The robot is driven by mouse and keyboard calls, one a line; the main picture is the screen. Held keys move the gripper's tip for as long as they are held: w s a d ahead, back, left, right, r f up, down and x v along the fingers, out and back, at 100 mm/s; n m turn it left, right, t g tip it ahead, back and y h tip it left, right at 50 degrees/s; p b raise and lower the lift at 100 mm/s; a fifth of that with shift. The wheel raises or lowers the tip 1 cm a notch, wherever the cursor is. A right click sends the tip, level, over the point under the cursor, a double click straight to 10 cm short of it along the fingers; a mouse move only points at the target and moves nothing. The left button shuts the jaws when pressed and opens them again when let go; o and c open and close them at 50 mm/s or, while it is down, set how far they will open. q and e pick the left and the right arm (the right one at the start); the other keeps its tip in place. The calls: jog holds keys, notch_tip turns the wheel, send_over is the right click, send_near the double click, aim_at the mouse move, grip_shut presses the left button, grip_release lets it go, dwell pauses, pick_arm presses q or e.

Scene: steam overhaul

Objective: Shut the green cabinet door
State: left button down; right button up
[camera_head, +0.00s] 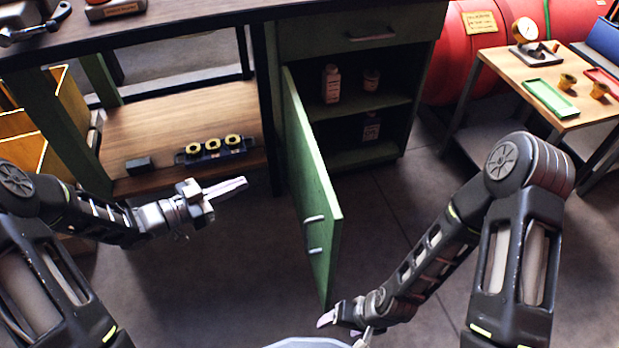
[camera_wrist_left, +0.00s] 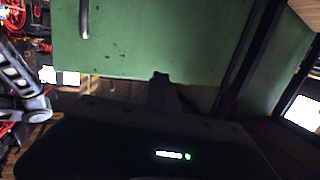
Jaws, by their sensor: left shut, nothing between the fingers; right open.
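The green cabinet (camera_head: 385,32) stands at the back centre. Its green door (camera_head: 312,185) is swung wide open toward me, hinged on the left side of the opening, with a metal handle (camera_head: 314,235). The inside of the cabinet shows. My left gripper (camera_head: 240,186) is shut and empty, to the left of the door and apart from it, on the face with the handle. In the left wrist view the green door (camera_wrist_left: 150,40) fills the upper middle, with its handle at the upper left. My right gripper (camera_head: 345,325) is open, near the door's lower front corner; whether it touches is unclear.
A small table (camera_head: 490,58) with trays and a red tank (camera_head: 462,50) stand at right. The floor right of the door is clear.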

aim_at(321, 188)
pick_arm(q)
jog(key=s+d+r+m+g+h, duration=0.3)
jog(key=s+m+g+h, duration=0.1)
jog(key=s, duration=0.3)
jog(key=shift+r+m+g, duration=0.25)
jog(key=shift+m+g, duration=0.05)
jog(key=shift+g, duration=0.4)
pick_arm(e)
jog(key=shift+s+f, duration=0.1)
jog(key=shift+s, duration=0.3)
pick_arm(q)
jog(key=shift+s+d, duration=0.1)
jog(key=shift+d, duration=0.05)
jog(key=b+x, duration=0.2)
jog(key=x, duration=1.2)
pick_arm(e)
jog(key=shift+f, duration=0.9)
pick_arm(q)
jog(key=shift+d, duration=0.1)
pick_arm(e)
jog(key=shift+f, duration=0.1)
